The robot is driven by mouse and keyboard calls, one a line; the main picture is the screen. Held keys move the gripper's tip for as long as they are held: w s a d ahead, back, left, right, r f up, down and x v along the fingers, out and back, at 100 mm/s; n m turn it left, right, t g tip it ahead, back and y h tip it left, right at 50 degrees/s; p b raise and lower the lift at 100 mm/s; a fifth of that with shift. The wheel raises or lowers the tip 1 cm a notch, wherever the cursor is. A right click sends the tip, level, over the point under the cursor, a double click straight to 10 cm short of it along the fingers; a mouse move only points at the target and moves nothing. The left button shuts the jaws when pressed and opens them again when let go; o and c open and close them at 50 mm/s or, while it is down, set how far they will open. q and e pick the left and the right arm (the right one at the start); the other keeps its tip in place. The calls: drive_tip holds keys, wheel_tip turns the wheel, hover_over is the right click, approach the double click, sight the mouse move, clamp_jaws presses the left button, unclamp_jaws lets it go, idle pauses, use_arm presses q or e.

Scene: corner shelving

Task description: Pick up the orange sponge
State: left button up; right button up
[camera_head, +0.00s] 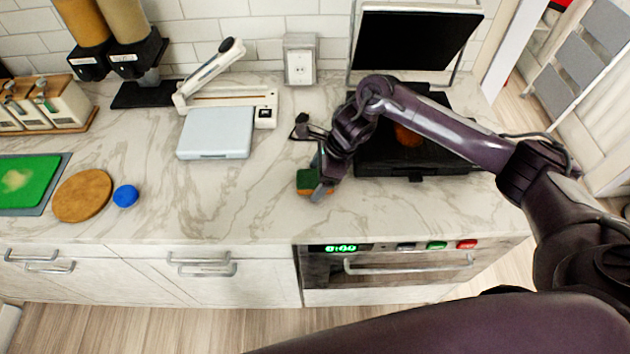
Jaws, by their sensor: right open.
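A small sponge (306,181), dark green on top with an orange edge, lies on the marble counter near its front edge, left of the black grill. My right gripper (320,180) is at the sponge's right side, pointing down and open. Its fingers partly cover the sponge, and I cannot tell whether they touch it. My left gripper is not in view.
An open black grill (385,168) holds an orange item (407,136) partly behind my right arm. Mid-counter is clear.

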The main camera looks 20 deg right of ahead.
idle(0.5)
drive_tip(key=c, duration=1)
